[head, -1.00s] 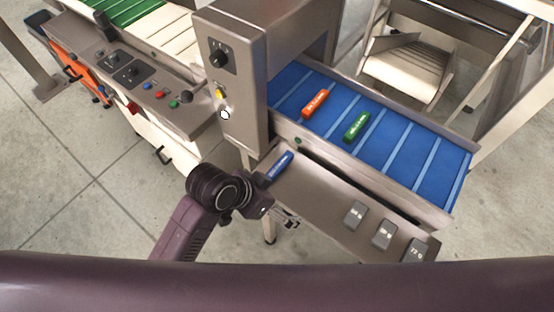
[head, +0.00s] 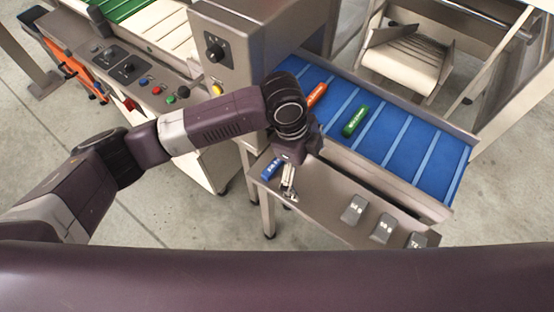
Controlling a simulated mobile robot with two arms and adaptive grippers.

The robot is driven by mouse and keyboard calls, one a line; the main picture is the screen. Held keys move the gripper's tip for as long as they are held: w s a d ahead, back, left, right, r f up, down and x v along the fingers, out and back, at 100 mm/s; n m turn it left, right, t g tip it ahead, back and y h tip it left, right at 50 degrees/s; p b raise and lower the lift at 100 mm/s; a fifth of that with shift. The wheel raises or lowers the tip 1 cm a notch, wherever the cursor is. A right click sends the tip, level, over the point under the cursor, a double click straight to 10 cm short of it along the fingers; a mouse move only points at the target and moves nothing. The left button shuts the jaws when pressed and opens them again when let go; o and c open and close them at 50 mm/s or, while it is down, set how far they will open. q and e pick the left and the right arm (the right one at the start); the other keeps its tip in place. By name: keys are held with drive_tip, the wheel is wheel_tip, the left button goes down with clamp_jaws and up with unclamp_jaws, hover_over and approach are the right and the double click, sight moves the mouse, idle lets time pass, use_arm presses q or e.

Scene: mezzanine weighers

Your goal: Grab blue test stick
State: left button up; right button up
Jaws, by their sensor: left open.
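The blue test stick (head: 270,169) lies on the left end of the steel shelf (head: 325,202) in front of the conveyor. Part of it is hidden behind my left gripper. My left gripper (head: 289,194) is open and points down over the shelf, just right of the stick. From this view I cannot tell its height above the shelf. My right gripper is not in view.
A green stick (head: 355,120) and an orange stick (head: 317,94), partly covered by my arm, lie on the blue slatted belt (head: 412,146). Several grey weights (head: 383,231) stand along the shelf's right part. A steel housing (head: 222,57) rises behind my arm.

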sight(277, 161)
use_arm(q)
drive_tip(key=w+a+y, duration=0.1)
drive_tip(key=w+a, duration=0.1)
drive_tip(key=w+a+r+m+y, duration=0.1)
drive_tip(key=w+a, duration=0.1)
drive_tip(key=w+a+r, duration=0.1)
drive_tip(key=w+a, duration=0.1)
drive_tip(key=a, duration=0.1)
drive_tip(key=shift+m+y, duration=0.3)
drive_tip(key=shift+y, duration=0.1)
wheel_tip(277, 161, down, 8)
drive_tip(key=shift+w+a+r+p, duration=0.1)
drive_tip(key=shift+w+r+p, duration=0.05)
drive_tip(key=shift+p, duration=0.25)
drive_tip(key=c, duration=1)
